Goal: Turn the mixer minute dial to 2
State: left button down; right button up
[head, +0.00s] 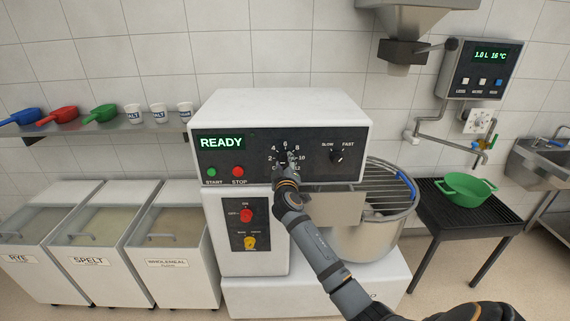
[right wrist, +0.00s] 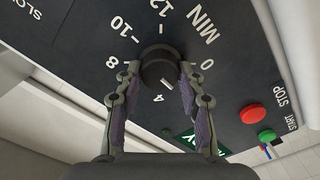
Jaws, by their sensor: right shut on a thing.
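The mixer (head: 285,105) is a white box whose dark front panel carries a display reading READY. The black minute dial (head: 284,156) sits mid-panel, ringed by numbers, and it also shows in the right wrist view (right wrist: 158,68). My right gripper (head: 284,172) is shut on the dial, one finger on each side, as the right wrist view confirms (right wrist: 159,72). The white pointer mark on the dial appears to lie between 4 and 2. One finger covers the place of the 2. My left gripper is out of view.
The green START button (head: 212,172) and red STOP button (head: 238,171) lie left of the dial. The SLOW/FAST knob (head: 337,156) is to its right. Red and yellow switches (head: 246,216) sit below, and the caged bowl (head: 368,235) stands to the right.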

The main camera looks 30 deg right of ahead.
jog(key=o, duration=1.2)
jog(key=shift+c, duration=0.2)
jog(key=shift+s+a, duration=0.1)
jog(key=v, duration=1.2)
